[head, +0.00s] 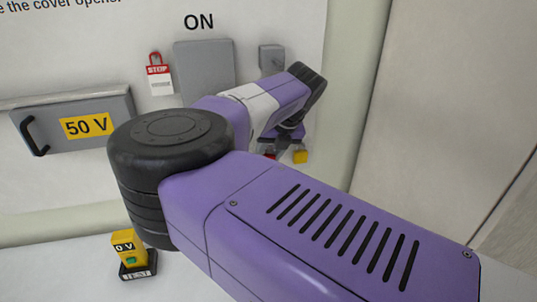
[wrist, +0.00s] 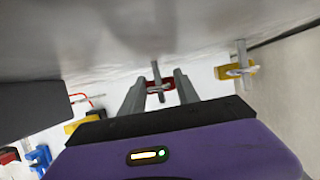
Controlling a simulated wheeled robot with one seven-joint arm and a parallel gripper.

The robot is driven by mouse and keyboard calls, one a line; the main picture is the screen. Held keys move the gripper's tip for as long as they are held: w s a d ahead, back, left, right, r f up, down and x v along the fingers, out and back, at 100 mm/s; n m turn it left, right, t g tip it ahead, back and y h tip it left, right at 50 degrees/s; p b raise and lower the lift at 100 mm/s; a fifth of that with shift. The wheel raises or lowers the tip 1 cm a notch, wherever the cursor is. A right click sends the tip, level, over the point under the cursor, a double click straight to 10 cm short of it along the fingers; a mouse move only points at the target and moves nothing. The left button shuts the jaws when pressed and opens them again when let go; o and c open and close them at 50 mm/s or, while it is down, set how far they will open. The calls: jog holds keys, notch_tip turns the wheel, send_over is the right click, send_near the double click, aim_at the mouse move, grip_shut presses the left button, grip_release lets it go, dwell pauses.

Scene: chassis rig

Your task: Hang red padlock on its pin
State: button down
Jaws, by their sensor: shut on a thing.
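The red padlock (wrist: 168,85) is between the two grey fingers of my gripper (wrist: 159,86) in the wrist view, and the gripper is shut on it. A thin grey piece stands upright at the padlock; I cannot tell whether it is the shackle or a pin, or whether the padlock hangs on it. In the head view, a small bit of red (head: 270,156) shows below my wrist, and my arm hides most of the gripper there.
A yellow padlock (head: 300,157) is close to the right of my gripper; it also shows in the wrist view (wrist: 228,72). A red STOP tag (head: 158,70), a grey ON panel (head: 204,68) and a 50 V cover (head: 60,122) are on the wall. A yellow tester (head: 127,246) stands lower left.

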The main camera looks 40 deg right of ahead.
aim_at(271, 149)
jog(key=c, duration=0.8)
grip_release()
jog(key=b+v, duration=0.1)
jog(key=v, duration=0.2)
jog(key=s+b, duration=0.1)
jog(key=s, duration=0.3)
jog(key=s+b, duration=0.1)
jog(key=s, duration=0.3)
jog(key=s+b, duration=0.1)
jog(key=s, duration=0.3)
jog(key=shift+d, duration=0.3)
